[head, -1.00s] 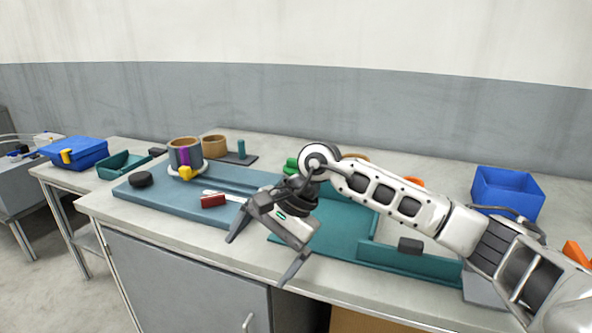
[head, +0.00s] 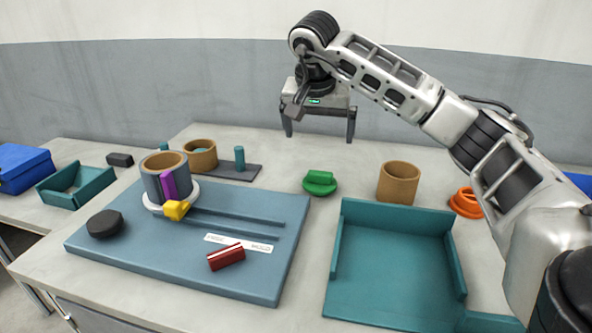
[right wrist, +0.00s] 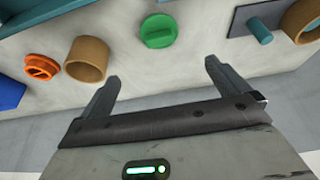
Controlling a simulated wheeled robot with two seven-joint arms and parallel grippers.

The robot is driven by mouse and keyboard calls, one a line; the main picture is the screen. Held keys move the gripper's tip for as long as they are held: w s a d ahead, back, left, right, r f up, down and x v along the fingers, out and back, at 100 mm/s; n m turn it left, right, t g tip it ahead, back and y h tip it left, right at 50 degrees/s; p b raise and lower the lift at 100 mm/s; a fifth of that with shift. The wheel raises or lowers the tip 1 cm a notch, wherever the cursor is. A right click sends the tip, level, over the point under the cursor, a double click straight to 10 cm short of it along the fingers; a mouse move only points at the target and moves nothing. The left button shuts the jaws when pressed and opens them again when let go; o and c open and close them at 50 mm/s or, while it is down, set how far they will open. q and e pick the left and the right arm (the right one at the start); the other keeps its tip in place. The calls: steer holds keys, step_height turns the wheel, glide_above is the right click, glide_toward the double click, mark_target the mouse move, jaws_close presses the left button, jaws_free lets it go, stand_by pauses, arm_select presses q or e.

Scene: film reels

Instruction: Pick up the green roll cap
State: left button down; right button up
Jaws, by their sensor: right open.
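The green roll cap (head: 320,182) is a round disc with a raised bar on top. It sits on the table between the blue-grey board and a brown ring. My right gripper (head: 317,139) is open and empty, raised above and behind the cap in the head view. In the right wrist view the green cap (right wrist: 158,31) lies beyond the fingertips, roughly in line with the gap between the fingers (right wrist: 162,72). The gripper is apart from the cap. My left gripper is not in view.
A brown ring (head: 398,182) and an orange cap (head: 466,202) stand right of the green cap. A teal tray (head: 393,217) is in front. The blue-grey board (head: 130,252) holds a grey roll (head: 153,188), a black disc (head: 105,224) and a red block (head: 226,257).

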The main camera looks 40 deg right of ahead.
glide_above(320, 173)
steer(key=s+a, duration=0.1)
steer(key=s, duration=0.1)
step_height(320, 173, down, 8)
steer(key=shift+w+a+f, duration=0.1)
steer(key=shift+f, duration=0.1)
steer(key=shift+w+x, duration=0.15)
steer(key=shift+x, duration=1.4)
steer(key=shift+w+x, duration=0.15)
steer(key=shift+x, duration=1.4)
steer(key=shift+a, duration=0.15)
steer(key=c, duration=1)
